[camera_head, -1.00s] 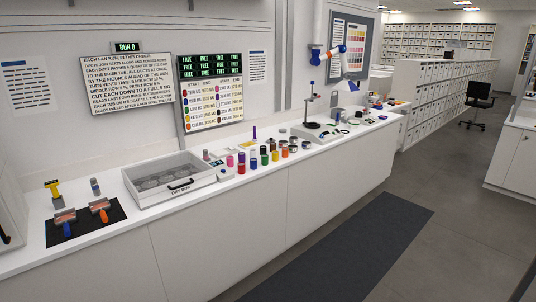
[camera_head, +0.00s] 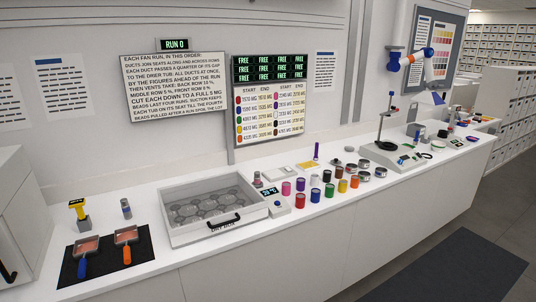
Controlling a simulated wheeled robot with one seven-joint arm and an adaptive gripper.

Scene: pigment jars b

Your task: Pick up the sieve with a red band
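Several small round metal dishes, which may be sieves, stand at the right end of the jar group on the counter; one silvery one (camera_head: 381,172) is at the right, with another (camera_head: 365,176) beside it. They are too small for me to make out a red band on any of them. My gripper is not in view.
A dark floor mat (camera_head: 450,270) lies in front.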

